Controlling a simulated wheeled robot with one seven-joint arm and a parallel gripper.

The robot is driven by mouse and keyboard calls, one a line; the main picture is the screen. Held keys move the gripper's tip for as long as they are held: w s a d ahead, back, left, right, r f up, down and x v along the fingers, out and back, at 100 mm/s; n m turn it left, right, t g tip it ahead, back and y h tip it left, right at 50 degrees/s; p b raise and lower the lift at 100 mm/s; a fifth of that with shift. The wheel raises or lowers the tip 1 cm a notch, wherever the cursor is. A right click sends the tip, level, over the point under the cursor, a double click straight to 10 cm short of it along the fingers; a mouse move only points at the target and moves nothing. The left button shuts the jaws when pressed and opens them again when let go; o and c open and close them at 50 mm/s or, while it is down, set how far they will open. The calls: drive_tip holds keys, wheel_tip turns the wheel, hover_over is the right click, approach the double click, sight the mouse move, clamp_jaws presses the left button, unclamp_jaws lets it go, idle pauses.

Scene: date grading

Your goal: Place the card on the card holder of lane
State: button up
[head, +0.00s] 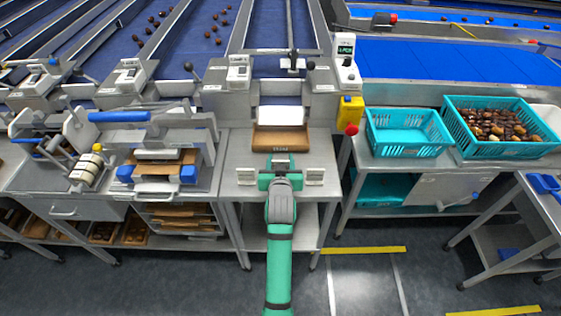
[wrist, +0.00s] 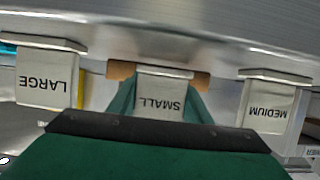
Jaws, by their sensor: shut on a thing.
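My gripper (head: 279,162) is over the front of the middle steel table and shows green from behind in the head view. In the wrist view my gripper (wrist: 160,76) has its two tan-tipped fingers on either side of the card marked SMALL (wrist: 163,100), shut on it. The card marked LARGE (wrist: 46,84) is to its left and the card marked MEDIUM (wrist: 268,108) to its right, all with upside-down lettering. In the head view two pale cards (head: 247,177) (head: 315,177) flank my gripper. I cannot tell which lane fitting is the card holder.
A brown tray (head: 280,139) sits on the table beyond my gripper. Behind it are the lane's steel housing and a display unit (head: 345,60). A red button on a yellow box (head: 351,113) is at the right. Teal crates (head: 408,131) stand right; a blue-handled press (head: 119,117) stands left.

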drive_tip(key=shift+f, duration=0.35)
drive_tip(key=shift+f, duration=0.15)
drive_tip(key=o, duration=1)
drive_tip(key=shift+o, duration=0.2)
